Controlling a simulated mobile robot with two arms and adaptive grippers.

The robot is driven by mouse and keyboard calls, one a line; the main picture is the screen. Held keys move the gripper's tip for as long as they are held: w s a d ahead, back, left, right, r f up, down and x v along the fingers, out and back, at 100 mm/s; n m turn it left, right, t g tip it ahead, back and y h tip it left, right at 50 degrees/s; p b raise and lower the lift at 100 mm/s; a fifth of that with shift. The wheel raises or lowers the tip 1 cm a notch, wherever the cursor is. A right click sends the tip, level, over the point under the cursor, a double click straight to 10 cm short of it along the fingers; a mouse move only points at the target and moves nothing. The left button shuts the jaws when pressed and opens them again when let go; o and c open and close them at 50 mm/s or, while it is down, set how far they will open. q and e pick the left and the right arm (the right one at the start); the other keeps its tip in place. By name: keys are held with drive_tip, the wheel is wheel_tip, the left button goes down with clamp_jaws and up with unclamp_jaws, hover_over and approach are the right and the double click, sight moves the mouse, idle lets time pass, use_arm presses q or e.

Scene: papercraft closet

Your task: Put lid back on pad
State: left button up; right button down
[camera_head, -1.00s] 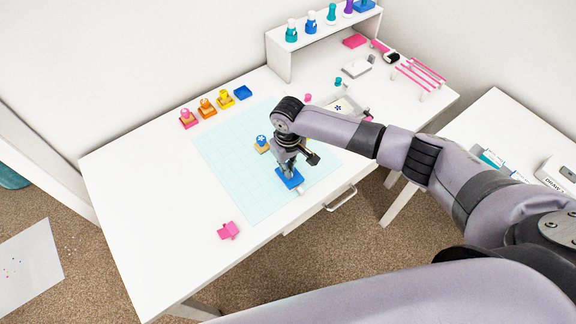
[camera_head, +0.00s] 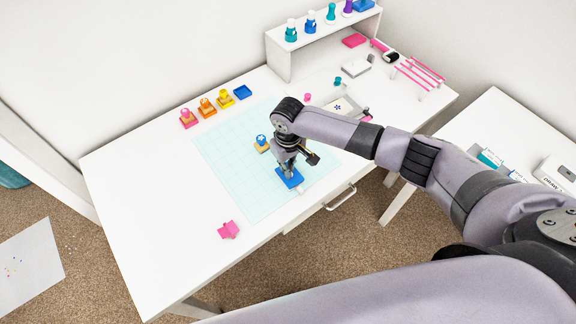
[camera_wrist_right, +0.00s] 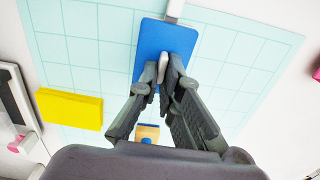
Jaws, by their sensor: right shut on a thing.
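A flat blue rectangular piece (camera_head: 283,180), which looks like the lid, is on the light blue gridded mat (camera_head: 220,150) near the table's front edge. It also shows in the right wrist view (camera_wrist_right: 165,38). My right gripper (camera_head: 289,171) points down over it. In the right wrist view its fingertips (camera_wrist_right: 163,72) are closed together at the near part of the blue piece. A white piece (camera_wrist_right: 175,8) sticks out from its far end. I cannot tell whether a pad lies under the blue piece. My left gripper is not in view.
A blue-topped wooden stamp (camera_head: 262,144) stands on the mat nearby. A yellow block (camera_wrist_right: 68,110) lies beside it. A pink piece (camera_head: 228,230) is at the front left. Pink, orange and yellow stamps (camera_head: 207,107) line the back. A shelf (camera_head: 290,68) holds bottles. The table's left part is clear.

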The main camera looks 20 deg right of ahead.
drive_tip(key=shift+p, duration=0.35)
drive_tip(key=shift+f, duration=0.25)
idle(1.1)
drive_tip(key=shift+p, duration=0.35)
drive_tip(key=shift+f, duration=0.1)
idle(0.4)
drive_tip(key=c, duration=1.7)
unclamp_jaws()
drive_tip(key=o, duration=0.5)
